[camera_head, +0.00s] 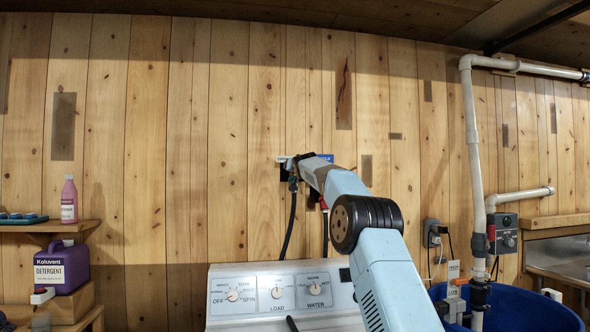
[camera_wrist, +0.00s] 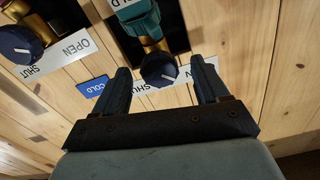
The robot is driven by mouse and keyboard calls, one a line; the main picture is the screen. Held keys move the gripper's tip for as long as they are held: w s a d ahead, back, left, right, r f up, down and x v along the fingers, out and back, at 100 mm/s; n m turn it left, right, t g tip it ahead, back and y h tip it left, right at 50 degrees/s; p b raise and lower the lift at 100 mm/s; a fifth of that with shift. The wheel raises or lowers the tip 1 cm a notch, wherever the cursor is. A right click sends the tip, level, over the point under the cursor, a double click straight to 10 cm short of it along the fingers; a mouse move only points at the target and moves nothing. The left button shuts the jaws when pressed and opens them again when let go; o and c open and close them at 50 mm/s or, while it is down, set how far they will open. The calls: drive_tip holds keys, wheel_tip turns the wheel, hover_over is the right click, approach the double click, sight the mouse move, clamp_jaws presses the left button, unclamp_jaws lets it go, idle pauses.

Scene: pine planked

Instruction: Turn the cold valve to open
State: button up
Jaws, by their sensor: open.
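A dark blue valve knob (camera_wrist: 159,66) on a brass stem sits between the fingertips of my open gripper (camera_wrist: 161,72) in the wrist view. A finger stands on each side of it; contact cannot be told. A teal fitting (camera_wrist: 137,20) is on this valve. A white plate with SHUT lettering is partly hidden behind the fingers. A blue COLD sign (camera_wrist: 92,86) is just left of the left finger. A second dark blue knob (camera_wrist: 22,44) with an OPEN/SHUT plate is at far left. In the head view, my gripper (camera_head: 297,165) reaches the wall valves and largely hides them.
A dark hose (camera_head: 290,225) hangs below the valves behind a white washer panel (camera_head: 280,290). A purple detergent jug (camera_head: 62,267) and pink bottle (camera_head: 69,200) stand left. A white pipe (camera_head: 475,150) and blue tub (camera_head: 510,308) are right. The wall is planked.

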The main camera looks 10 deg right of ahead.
drive_tip(key=shift+w, duration=0.5)
drive_tip(key=shift+d, duration=0.1)
